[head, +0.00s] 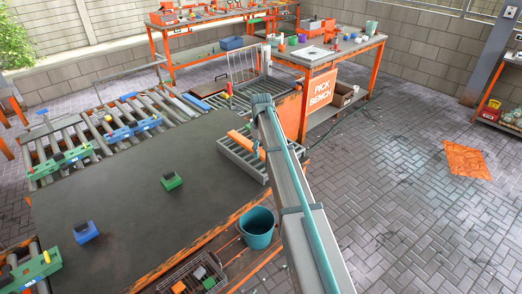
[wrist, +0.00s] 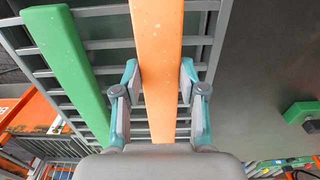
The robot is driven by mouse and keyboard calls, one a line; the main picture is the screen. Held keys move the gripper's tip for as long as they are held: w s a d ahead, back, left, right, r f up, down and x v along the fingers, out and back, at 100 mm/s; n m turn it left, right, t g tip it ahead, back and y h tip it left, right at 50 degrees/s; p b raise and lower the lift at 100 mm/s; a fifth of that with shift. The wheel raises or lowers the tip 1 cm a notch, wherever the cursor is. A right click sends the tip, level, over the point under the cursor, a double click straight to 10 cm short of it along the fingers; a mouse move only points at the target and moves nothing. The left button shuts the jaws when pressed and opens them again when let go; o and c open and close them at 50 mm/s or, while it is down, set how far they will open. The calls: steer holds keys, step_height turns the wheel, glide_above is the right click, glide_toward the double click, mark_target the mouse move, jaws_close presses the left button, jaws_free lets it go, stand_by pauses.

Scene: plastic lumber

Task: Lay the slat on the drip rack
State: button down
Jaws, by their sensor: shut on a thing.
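An orange slat (wrist: 156,40) runs lengthwise between the fingers of my gripper (wrist: 158,72), which is shut on it. The slat also shows in the head view (head: 241,140), partly hidden by my arm. The drip rack (wrist: 100,45), a grey frame of parallel bars, lies below the slat; in the head view it sits at the table's right edge (head: 238,160). The slat is roughly square to the rack's cross bars. I cannot tell whether it touches them. A green slat (wrist: 68,65) lies over the bars to the left, slightly angled, apart from the orange one.
A green block (head: 172,182) and a blue block (head: 86,232) stand on the dark table (head: 130,210). A teal bucket (head: 257,228) is below its front edge. Roller conveyors (head: 100,122) lie behind. The orange pick bench (head: 318,92) stands beyond the rack.

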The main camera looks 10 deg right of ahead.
steer(key=shift+f, duration=0.65)
steer(key=c, duration=0.6)
jaws_free()
step_height(320, 180, up, 12)
stand_by(0.3)
